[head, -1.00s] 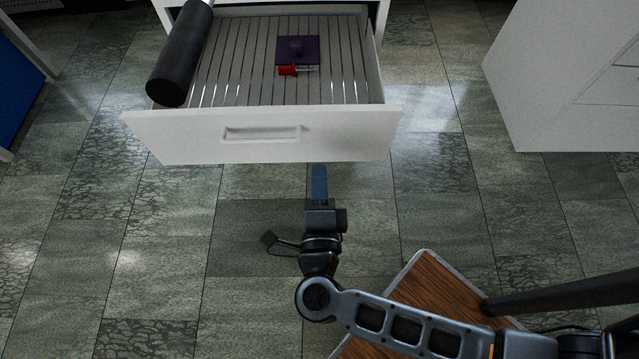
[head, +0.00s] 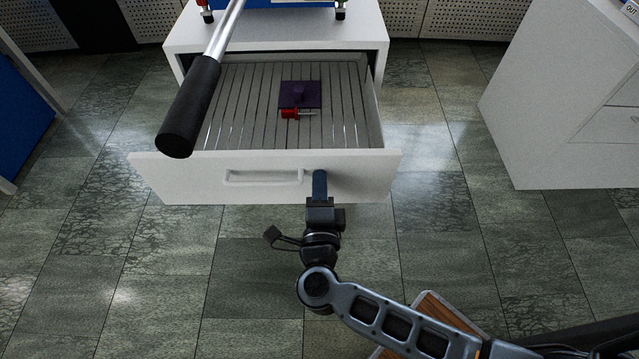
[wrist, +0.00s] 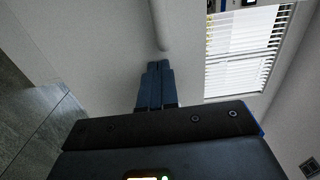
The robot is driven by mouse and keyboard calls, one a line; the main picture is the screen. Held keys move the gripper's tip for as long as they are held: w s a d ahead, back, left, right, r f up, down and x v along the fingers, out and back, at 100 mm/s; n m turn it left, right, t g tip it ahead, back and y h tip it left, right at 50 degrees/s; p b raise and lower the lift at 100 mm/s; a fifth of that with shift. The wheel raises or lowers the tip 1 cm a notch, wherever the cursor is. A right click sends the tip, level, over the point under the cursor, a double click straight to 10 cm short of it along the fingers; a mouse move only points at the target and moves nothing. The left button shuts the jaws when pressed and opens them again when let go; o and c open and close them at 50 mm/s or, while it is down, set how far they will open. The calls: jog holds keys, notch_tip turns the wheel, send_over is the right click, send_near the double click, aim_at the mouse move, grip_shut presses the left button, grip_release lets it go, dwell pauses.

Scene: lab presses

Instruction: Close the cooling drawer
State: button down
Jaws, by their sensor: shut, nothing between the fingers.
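The cooling drawer (head: 345,180) is a white drawer pulled out of a white cabinet. Its slatted floor holds a purple plate with a knob (head: 300,94) and a small red piece (head: 290,113). My gripper (head: 319,174) is shut and empty, its blue fingers at the drawer's front panel, right of the recessed handle (head: 262,178). In the wrist view the shut fingertips (wrist: 158,64) point at the white front panel (wrist: 95,60) just below the handle's bar. I cannot tell whether they touch the panel.
A black-gripped lever (head: 190,108) slants over the drawer's left side from the press on the cabinet (head: 270,30). Another white cabinet (head: 560,110) stands at the right. A blue panel (head: 20,120) is at the left edge.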

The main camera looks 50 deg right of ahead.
jog(key=b+x, duration=0.2)
jog(key=x, duration=0.9)
jog(key=b+x, duration=0.2)
jog(key=x, duration=1)
jog(key=b+x, duration=0.2)
jog(key=x, duration=1)
jog(key=shift+w+d+f, duration=0.1)
jog(key=shift+f, duration=0.15)
jog(key=shift+w+d, duration=0.25)
jog(key=shift+w+d+r, duration=0.1)
jog(key=shift+d+r, duration=0.05)
jog(key=shift+r, duration=0.1)
jog(key=shift+d, duration=0.1)
